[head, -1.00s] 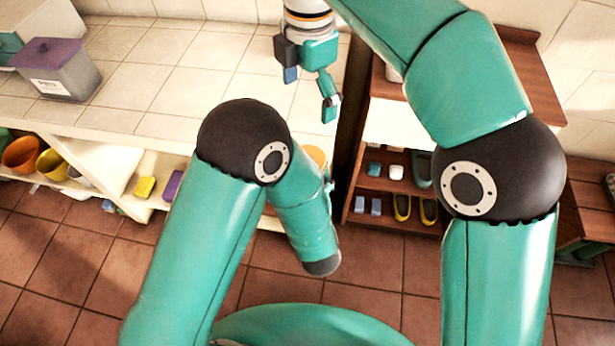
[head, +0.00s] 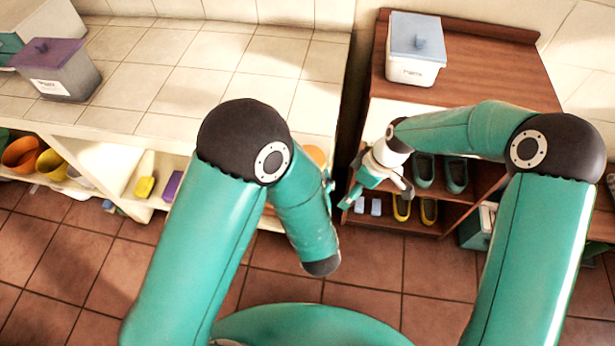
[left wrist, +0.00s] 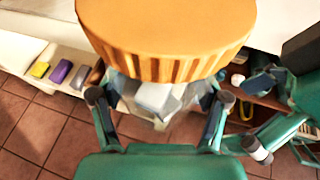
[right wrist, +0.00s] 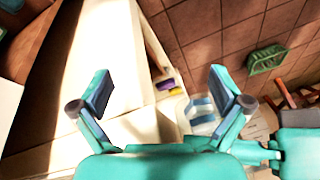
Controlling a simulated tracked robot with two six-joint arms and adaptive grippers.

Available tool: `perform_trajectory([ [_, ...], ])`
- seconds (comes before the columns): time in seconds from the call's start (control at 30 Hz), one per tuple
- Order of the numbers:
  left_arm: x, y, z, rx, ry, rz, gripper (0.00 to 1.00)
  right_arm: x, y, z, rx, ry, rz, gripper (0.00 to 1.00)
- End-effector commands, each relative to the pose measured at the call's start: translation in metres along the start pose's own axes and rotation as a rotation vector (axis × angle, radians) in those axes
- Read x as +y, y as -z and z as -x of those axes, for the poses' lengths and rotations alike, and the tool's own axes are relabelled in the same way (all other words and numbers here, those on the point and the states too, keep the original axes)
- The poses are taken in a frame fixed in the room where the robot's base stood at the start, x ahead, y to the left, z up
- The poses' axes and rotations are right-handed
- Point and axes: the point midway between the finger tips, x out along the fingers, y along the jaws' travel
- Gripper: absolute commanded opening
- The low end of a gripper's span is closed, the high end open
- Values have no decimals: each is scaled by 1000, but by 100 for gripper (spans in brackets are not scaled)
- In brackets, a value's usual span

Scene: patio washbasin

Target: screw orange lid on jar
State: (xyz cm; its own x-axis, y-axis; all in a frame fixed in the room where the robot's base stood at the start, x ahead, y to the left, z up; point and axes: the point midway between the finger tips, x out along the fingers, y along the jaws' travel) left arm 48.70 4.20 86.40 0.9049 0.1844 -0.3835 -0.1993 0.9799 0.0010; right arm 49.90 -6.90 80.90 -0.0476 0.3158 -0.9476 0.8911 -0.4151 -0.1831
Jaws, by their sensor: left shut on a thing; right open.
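A large orange lid with a ribbed rim (left wrist: 165,45) fills the top of the left wrist view. An orange top (head: 316,155) also shows behind my left arm in the head view. A pale, glassy body, seemingly the jar (left wrist: 160,100), sits below the lid between the fingers of my left gripper (left wrist: 163,105), which is shut on it. Whether the lid is seated on it I cannot tell.
The tiled counter (head: 200,60) is mostly clear, with a purple-lidded bin (head: 60,72) at left. A blue-lidded white bin (head: 414,55) stands on the wooden cabinet (head: 480,65). Shoes (head: 425,170) sit on its shelves, close behind my right gripper.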

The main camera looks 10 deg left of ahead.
Motion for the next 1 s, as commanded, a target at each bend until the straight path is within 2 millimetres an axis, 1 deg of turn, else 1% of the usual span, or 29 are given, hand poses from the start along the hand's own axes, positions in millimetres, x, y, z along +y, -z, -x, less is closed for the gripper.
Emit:
perform_trajectory([
  [0.03,0,-1,0,-2,0,1,0,-8,-22,-21,3,7,-121,100],
  [0.1,0,-1,0,-2,0,1,0,-21,-47,-46,17,3,-301,100],
  [0.17,0,-1,0,-2,0,1,0,-33,-69,-64,30,-2,-456,100],
  [0.2,0,-1,0,-2,0,1,0,-42,-82,-74,38,-4,-557,100],
  [0.3,0,-1,0,-2,0,1,0,-67,-113,-92,57,-10,-792,100],
  [0.4,0,-1,0,-2,0,1,0,-90,-136,-102,74,-15,-987,100],
  [0.5,0,-1,0,-2,0,1,0,-107,-152,-105,90,-21,-1131,100],
  [0.63,0,-1,0,-2,0,1,0,-120,-162,-107,102,-26,-1240,100],
  [0.77,0,-1,0,-2,0,1,0,-124,-164,-107,107,-28,-1276,100],
  [1.0,0,-2,0,-4,0,1,0,-124,-164,-107,108,-29,-1276,100],
])
